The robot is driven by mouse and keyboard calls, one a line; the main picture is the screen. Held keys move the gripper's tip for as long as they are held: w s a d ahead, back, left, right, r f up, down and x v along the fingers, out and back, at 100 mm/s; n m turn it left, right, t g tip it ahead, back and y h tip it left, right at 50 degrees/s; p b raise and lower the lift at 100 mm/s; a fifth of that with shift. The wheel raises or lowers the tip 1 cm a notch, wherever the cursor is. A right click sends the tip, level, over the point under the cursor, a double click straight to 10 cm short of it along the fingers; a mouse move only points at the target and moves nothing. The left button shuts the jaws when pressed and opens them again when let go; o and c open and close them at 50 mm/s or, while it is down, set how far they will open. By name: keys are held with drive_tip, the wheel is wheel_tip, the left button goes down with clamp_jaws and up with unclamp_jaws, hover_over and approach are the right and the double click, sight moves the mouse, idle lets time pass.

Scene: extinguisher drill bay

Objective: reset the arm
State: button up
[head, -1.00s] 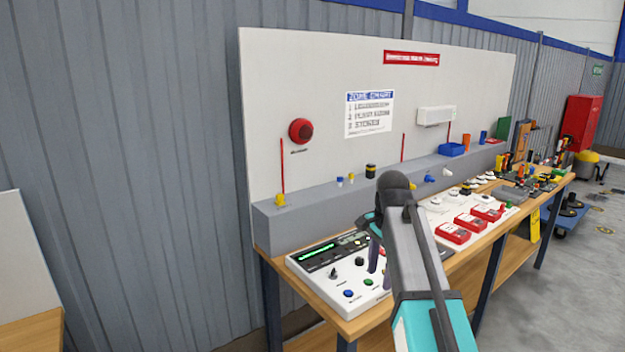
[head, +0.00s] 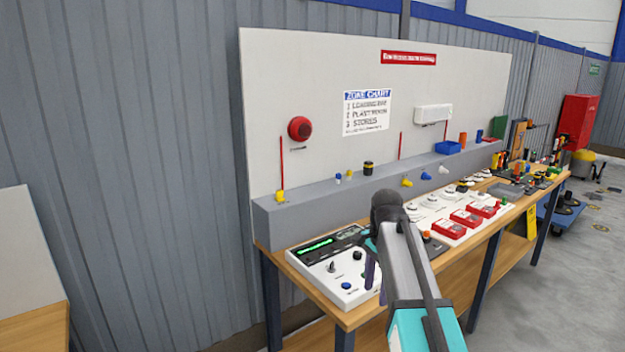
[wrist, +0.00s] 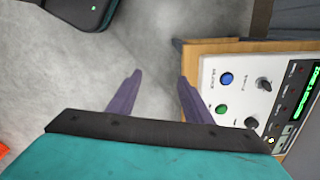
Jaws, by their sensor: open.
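My arm reaches over the front of the bench, and my gripper (wrist: 160,78) is open and empty. Its purple fingers point down in the head view (head: 371,275), at the right part of the white control panel (head: 318,272). In the wrist view the fingers are over grey floor and the bench's edge, left of the panel (wrist: 240,65). The panel carries a blue button (wrist: 227,78), a green button (wrist: 221,109), black knobs (wrist: 264,84) and a lit green display (wrist: 303,92). My arm hides the panel's right end in the head view.
Red call-point boxes (head: 466,218) and white detectors stand on a board right of my arm. A grey ledge (head: 310,215) with small coloured parts runs along the back panel (head: 270,100). Open floor (head: 560,290) lies at the right.

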drive_tip(key=s+f+g, duration=0.2)
drive_tip(key=s+f, duration=0.3)
drive_tip(key=f, duration=0.6)
drive_tip(key=s+f+n+g, duration=0.1)
drive_tip(key=s+f, duration=0.4)
drive_tip(key=f, duration=0.5)
drive_tip(key=s+f+g, duration=0.2)
drive_tip(key=s+f, duration=0.3)
drive_tip(key=f, duration=0.6)
drive_tip(key=s+f+n+b, duration=0.1)
drive_tip(key=s+f+n, duration=1.1)
drive_tip(key=s+f, duration=1)
drive_tip(key=s, duration=0.3)
drive_tip(key=shift+s+g, duration=0.3)
drive_tip(key=shift+s+a, duration=0.1)
drive_tip(key=shift+c, duration=0.3)
